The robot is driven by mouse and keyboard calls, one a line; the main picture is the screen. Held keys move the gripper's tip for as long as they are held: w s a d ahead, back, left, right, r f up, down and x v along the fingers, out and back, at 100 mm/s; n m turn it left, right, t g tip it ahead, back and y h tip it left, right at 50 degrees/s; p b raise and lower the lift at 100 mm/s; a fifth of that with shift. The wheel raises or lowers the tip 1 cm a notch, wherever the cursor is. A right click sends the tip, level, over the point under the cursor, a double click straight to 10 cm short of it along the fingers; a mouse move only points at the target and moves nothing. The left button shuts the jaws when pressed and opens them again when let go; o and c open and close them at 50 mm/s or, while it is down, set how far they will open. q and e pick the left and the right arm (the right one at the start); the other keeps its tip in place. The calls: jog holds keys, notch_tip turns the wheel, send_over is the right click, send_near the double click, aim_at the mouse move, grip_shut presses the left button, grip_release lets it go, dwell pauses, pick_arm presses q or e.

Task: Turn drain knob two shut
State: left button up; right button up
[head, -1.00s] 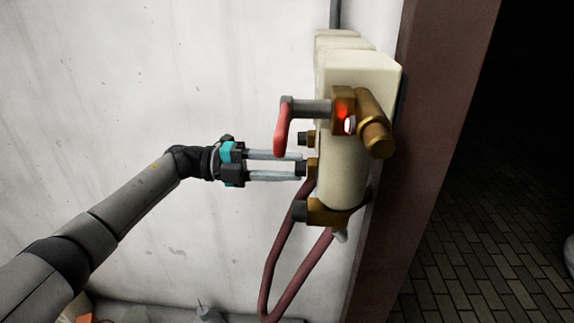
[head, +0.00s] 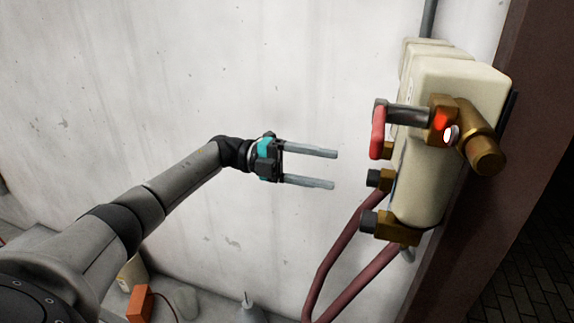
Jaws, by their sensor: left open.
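A cream box-shaped unit (head: 440,145) is mounted on the wall at the right. A brass valve (head: 478,140) at its top carries a grey stem and a red lever handle (head: 378,133), which hangs down on the left side. A small red light glows on the valve's brass body. Below are more brass fittings with dark knobs, one in the middle (head: 374,178) and one lower (head: 368,221). I cannot tell which is number two. My left gripper (head: 335,168) is open and empty, pointing right, with a gap between its fingertips and the fittings. My right gripper is not in view.
Dark red hoses (head: 345,250) hang below the unit. A brown pillar edge (head: 480,240) stands right of it. An orange block (head: 140,303) and other small items lie at the bottom left. The wall around my gripper is bare.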

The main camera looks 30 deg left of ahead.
pick_arm(q)
jog(key=b+v, duration=0.1)
jog(key=v, duration=0.7)
jog(key=shift+r, duration=0.1)
